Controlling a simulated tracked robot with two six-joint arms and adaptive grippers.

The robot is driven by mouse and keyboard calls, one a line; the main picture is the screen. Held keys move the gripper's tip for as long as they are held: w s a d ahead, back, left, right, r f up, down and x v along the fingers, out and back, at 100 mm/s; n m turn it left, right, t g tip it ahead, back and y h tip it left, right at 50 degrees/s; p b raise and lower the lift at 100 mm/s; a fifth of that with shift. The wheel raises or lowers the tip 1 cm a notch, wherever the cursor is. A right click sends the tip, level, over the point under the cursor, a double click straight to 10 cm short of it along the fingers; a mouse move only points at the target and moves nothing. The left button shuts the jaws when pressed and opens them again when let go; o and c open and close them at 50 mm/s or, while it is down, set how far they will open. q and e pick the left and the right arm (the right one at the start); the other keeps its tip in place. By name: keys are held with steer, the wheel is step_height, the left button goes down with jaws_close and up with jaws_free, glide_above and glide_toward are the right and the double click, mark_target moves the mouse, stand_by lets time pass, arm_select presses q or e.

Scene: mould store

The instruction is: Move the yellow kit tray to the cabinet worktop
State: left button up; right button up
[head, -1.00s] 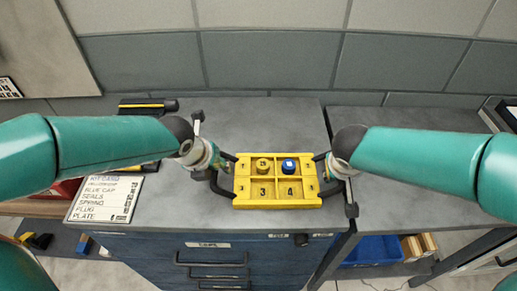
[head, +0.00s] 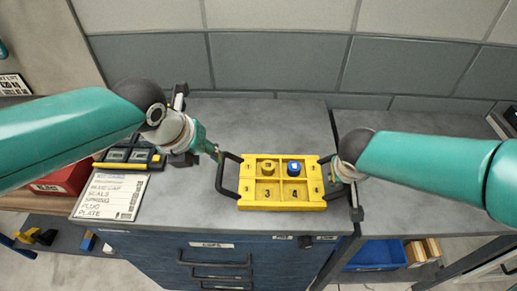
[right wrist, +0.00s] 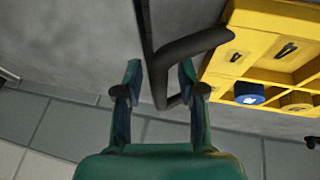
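The yellow kit tray (head: 281,203) rests on the grey cabinet worktop (head: 250,120), close to its front edge. It has black handles at its left (head: 228,174) and right ends. A blue cap (head: 294,167) and a yellowish round part (head: 267,167) sit in its two back compartments; the front ones show 3 and 4. My left gripper (head: 217,155) is left of the left handle, clear of it, its fingers seen nearly edge-on and seeming open. My right gripper (right wrist: 160,67) is open, with the right handle's black bar (right wrist: 155,50) between its fingers.
A printed list card (head: 108,196) and a dark case with yellow edging (head: 127,157) lie on the left. A red box (head: 62,181) is further left. A lower blue bin (head: 375,254) is at right. The worktop behind the tray is clear.

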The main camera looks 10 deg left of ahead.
steer(key=shift+s+r, duration=0.15)
steer(key=shift+r, duration=0.3)
arm_select(q)
steer(key=shift+s+r, duration=0.1)
steer(key=shift+r, duration=0.15)
arm_select(e)
steer(key=v, duration=1.1)
steer(key=shift+s+f, duration=0.15)
